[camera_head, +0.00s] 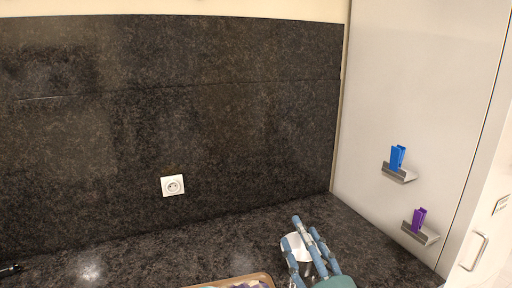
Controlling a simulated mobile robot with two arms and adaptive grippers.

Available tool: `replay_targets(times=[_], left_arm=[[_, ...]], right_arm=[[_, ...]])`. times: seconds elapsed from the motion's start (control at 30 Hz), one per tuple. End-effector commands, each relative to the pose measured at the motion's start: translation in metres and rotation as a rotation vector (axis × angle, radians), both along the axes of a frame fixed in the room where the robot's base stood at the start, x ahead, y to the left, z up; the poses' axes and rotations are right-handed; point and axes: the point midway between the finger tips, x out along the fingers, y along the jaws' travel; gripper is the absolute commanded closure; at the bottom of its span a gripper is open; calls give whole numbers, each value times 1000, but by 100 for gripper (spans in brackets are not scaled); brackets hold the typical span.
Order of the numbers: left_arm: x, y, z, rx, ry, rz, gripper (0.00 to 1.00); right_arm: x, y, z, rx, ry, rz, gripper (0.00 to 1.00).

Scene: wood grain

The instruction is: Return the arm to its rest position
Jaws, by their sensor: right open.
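My right gripper (306,234) shows at the bottom, right of centre, over the dark counter. Its blue-grey fingers point up and away in the picture and are spread open. A white round object (296,241), perhaps a cup or bowl, shows behind and between the fingers. Most of it is hidden, and I cannot tell whether the fingers touch it. My left gripper is not in view.
The dark speckled counter (220,245) has free room behind the gripper. A wooden-rimmed tray (268,276) is cut off at the bottom. A small dark object (10,270) lies at left. Two wall holders carry blue (397,157) and purple (419,219) items. A cabinet handle (474,251) is at right.

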Motion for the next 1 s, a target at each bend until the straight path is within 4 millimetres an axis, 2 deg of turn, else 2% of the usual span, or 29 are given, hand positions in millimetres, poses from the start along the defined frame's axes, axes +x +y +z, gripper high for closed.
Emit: replay_targets(times=[0.03,0.17,0.2,0.27,0.3,0.4,0.5,0.6,0.87,1.0], left_arm=[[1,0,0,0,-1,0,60],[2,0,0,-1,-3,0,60],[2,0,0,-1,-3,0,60],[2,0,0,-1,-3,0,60],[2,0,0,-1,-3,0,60],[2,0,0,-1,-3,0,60],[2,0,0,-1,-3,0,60],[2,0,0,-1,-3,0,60],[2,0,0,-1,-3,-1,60],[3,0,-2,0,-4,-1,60]], right_arm=[[-4,-19,-34,59,123,-60,50],[-31,-62,-120,178,432,-201,50],[-45,-72,-146,208,527,-238,50],[-69,-84,-184,248,665,-293,50],[-88,-91,-206,272,754,-324,50],[-134,-100,-251,317,946,-388,50],[-176,-105,-280,345,1099,-433,50],[-213,-106,-301,365,1222,-467,50],[-301,-105,-332,398,1496,-531,50],[-291,-103,-374,390,1511,-535,50]])
